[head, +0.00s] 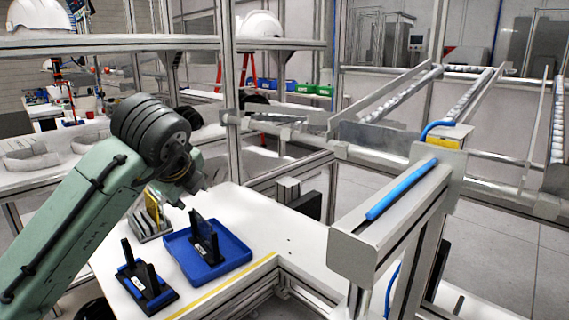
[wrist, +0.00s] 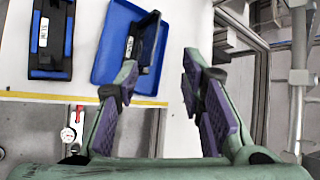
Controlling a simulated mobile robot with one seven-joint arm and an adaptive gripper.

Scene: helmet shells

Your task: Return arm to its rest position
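My gripper (wrist: 157,78) is open in the wrist view, its green fingers with purple pads spread apart and nothing held between them. It hangs over the white table (wrist: 88,50), near the table's front edge. In the head view my green arm reaches in from the lower left. Its dark wrist end is above the table, and the fingers cannot be made out clearly there.
A blue tray (head: 240,257) holds an upright black fixture (head: 204,240). A black-and-blue fixture (head: 146,287) stands to its left, and a grey slotted rack (head: 152,232) behind. White helmets (head: 260,24) sit on the upper shelf. A metal frame (head: 385,220) stands at right.

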